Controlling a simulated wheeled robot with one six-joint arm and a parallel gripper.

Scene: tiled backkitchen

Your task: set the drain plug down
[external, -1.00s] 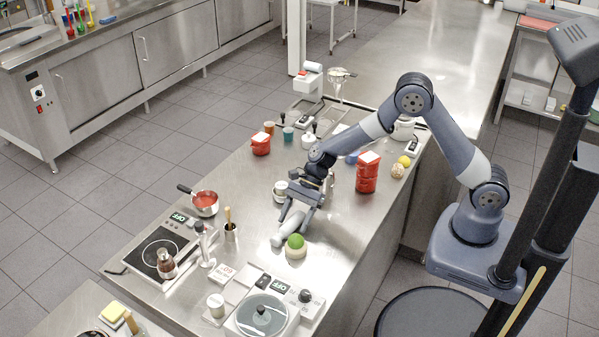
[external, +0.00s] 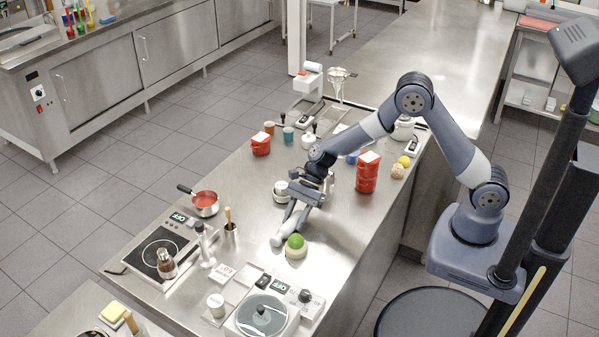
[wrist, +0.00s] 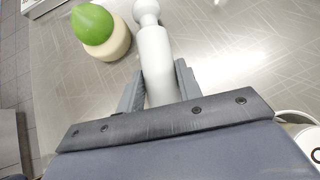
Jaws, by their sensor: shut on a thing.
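The drain plug appears to be the pale grey-white cylinder with a narrow neck and rounded knob in the wrist view (wrist: 156,55). It also shows in the external view (external: 280,237), lying tilted over the steel counter (external: 335,235). My gripper (external: 293,219) is shut on its body; in the wrist view a finger of my gripper (wrist: 160,88) stands on each side of it. The knob end points away from the gripper. I cannot tell whether the plug touches the counter. Its near end is hidden behind the gripper body.
A scale with a round plate (external: 262,315), a hot plate (external: 158,250) and a red-filled saucepan (external: 205,203) are nearby. Stacked red pots (external: 367,178) stand behind. Bare counter lies right of the ball.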

